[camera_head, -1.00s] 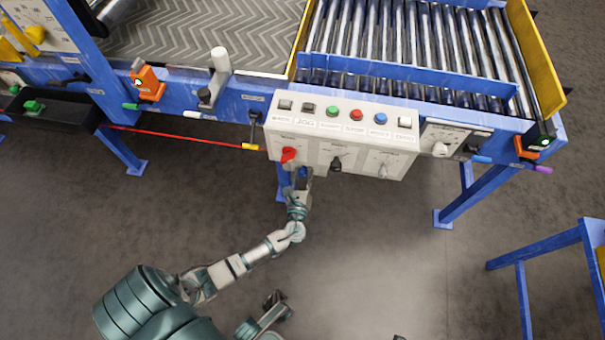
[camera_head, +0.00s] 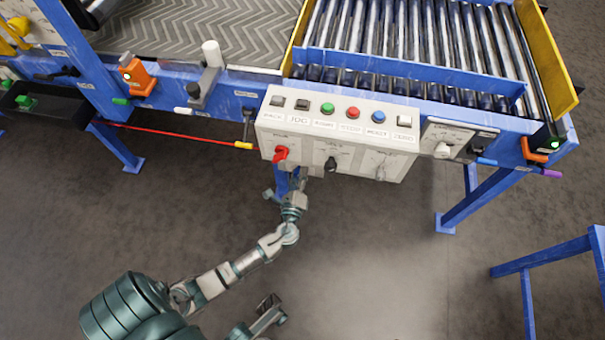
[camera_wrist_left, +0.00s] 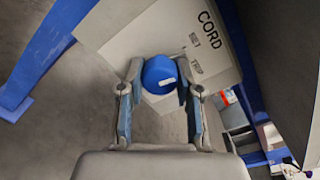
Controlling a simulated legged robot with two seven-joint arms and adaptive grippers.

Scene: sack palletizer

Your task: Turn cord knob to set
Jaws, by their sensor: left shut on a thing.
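The round blue cord knob (camera_wrist_left: 160,74) with a small white mark shows in the left wrist view, below a pale panel (camera_wrist_left: 178,42) lettered CORD, SET and TRIP. My left gripper (camera_wrist_left: 160,88) has one finger on each side of the knob and is shut on it. In the head view this gripper (camera_head: 288,188) is under the front of the control box (camera_head: 345,160), below the red switch (camera_head: 281,154). I cannot make out the knob there. My right gripper (camera_head: 268,305) is low in the head view, away from the box; its fingers are too small to judge.
The box carries several push buttons and a black switch (camera_head: 331,164). A red cord (camera_head: 180,135) runs along the conveyor front to a yellow end piece (camera_head: 243,145). The floor (camera_head: 370,260) right of my arms is clear.

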